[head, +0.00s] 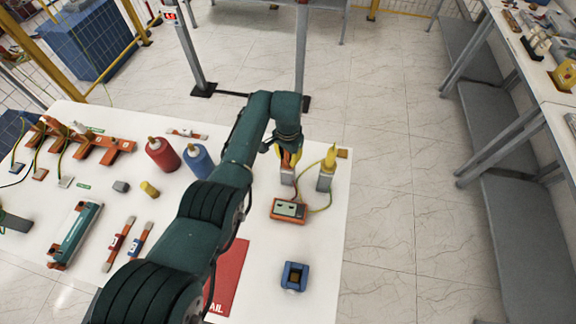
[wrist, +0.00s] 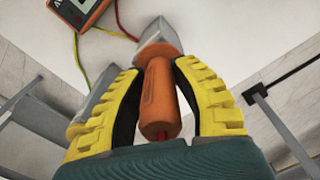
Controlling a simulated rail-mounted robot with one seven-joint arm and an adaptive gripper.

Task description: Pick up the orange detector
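In the head view my gripper (head: 288,158) points down around the orange detector, over a grey block (head: 288,176) near the table's right side. My arm and fingers hide most of the detector there.
A yellow detector (head: 329,158) stands on another grey block just right. Wires run to an orange meter (head: 289,210) in front. A blue box (head: 294,276) and red sheet (head: 228,277) lie nearer. Red (head: 162,154) and blue (head: 198,160) cylinders stand to the left.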

